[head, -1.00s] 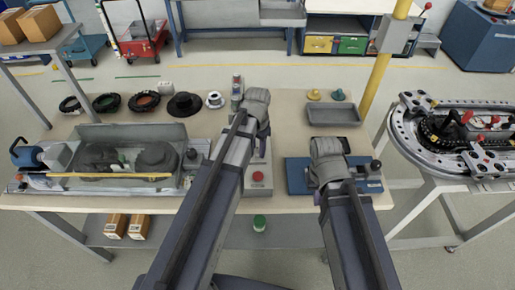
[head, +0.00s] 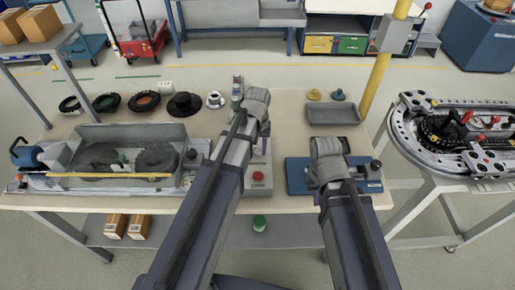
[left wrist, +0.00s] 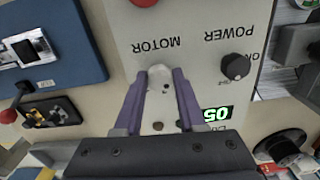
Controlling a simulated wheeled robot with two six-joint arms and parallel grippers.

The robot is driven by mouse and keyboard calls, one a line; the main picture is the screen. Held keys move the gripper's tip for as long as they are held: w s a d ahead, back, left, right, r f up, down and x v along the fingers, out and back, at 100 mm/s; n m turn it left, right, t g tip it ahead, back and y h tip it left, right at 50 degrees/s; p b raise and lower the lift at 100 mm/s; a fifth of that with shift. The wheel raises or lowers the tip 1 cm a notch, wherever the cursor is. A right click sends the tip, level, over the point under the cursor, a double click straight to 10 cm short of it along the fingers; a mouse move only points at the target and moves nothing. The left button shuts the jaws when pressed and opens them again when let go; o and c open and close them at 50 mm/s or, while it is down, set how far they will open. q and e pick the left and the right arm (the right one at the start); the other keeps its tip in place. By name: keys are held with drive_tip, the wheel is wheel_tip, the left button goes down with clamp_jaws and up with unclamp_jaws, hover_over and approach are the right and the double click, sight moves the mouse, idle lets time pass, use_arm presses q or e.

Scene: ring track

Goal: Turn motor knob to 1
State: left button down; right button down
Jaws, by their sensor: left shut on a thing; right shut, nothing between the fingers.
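The grey control box (head: 262,190) stands on the bench, its red button (head: 258,176) facing me. In the left wrist view the panel (left wrist: 195,20) appears upside down, with MOTOR and POWER labels. My left gripper (left wrist: 160,82) is shut on the pale motor knob (left wrist: 159,75), one purple finger on each side. The dark power knob (left wrist: 235,66) is beside it, near the ON label. A small display (left wrist: 217,114) shows lit green digits. In the head view my left gripper hides the motor knob. My right gripper (head: 326,178) is shut and empty over the blue plate (head: 298,177).
A grey tray (head: 333,113) lies behind the right gripper. A grey machine bed (head: 125,135) fills the left of the bench, with several rings and discs behind it. A ring track (head: 405,125) stands at the right. The bench (head: 280,125) has free room between box and tray.

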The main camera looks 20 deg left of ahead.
sight(258, 150)
use_arm(q)
drive_tip(key=shift+n, duration=0.5)
drive_tip(key=shift+c, duration=2.4)
unclamp_jaws()
wheel_tip(258, 150, up, 8)
drive_tip(key=p, duration=0.8)
drive_tip(key=shift+f, duration=0.1)
drive_tip(key=s+d+m+y, duration=0.1)
drive_tip(key=s+d+m, duration=0.6)
drive_tip(key=s+d, duration=0.3)
drive_tip(key=s, duration=0.4)
drive_tip(key=shift+s+d, duration=0.15)
drive_tip(key=shift+d, duration=0.15)
